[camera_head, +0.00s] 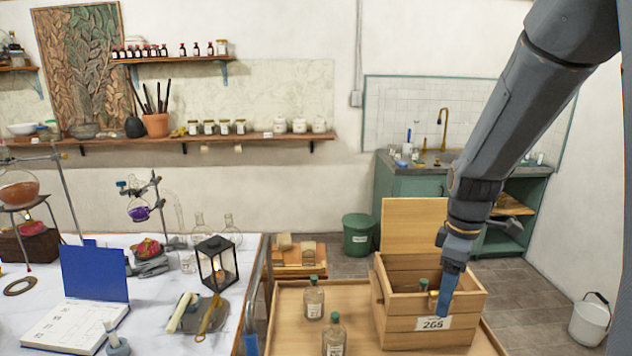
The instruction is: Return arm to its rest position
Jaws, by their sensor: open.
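My arm reaches down from the upper right. My gripper (446,292) is over the front right part of an open wooden crate (400,332) with a label reading 265. One blue finger shows in front of the crate opening; the other finger is mostly hidden. Inside the crate, a green bottle top (423,284) shows just left of the gripper. The crate's lid (412,222) stands raised at the back. Whether my gripper touches the crate rim cannot be told.
A marble table (150,300) with glassware and a lantern (216,264) is at left. A green bin (358,234) and a white bucket (590,320) stand on the floor.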

